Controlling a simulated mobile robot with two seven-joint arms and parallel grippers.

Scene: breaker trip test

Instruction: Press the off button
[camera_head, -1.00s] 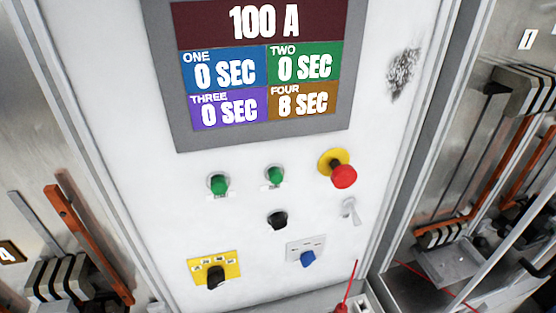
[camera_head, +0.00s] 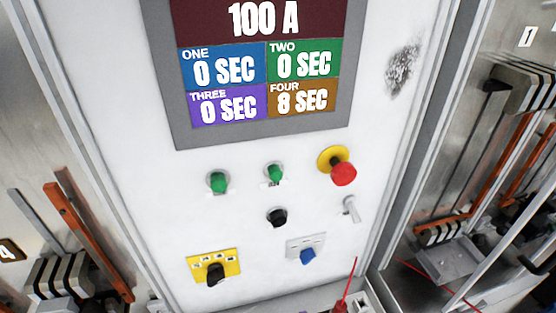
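The white control panel (camera_head: 150,200) fills the middle of the head view. Two green buttons sit side by side below the screen, a left green button (camera_head: 218,182) and a right green button (camera_head: 275,173). Their small labels cannot be read, so I cannot tell which button is the off button. A red mushroom button (camera_head: 343,173) on a yellow disc sits to their right. A black knob or button (camera_head: 277,217) is below the green ones. Neither of my grippers is in view.
A screen (camera_head: 262,70) reads 100 A, with timers ONE to THREE at 0 SEC and FOUR at 8 SEC. Below are a key switch (camera_head: 350,208), a yellow-plated selector (camera_head: 215,271) and a blue selector (camera_head: 307,256). Open cabinets with orange bars (camera_head: 90,240) flank the panel.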

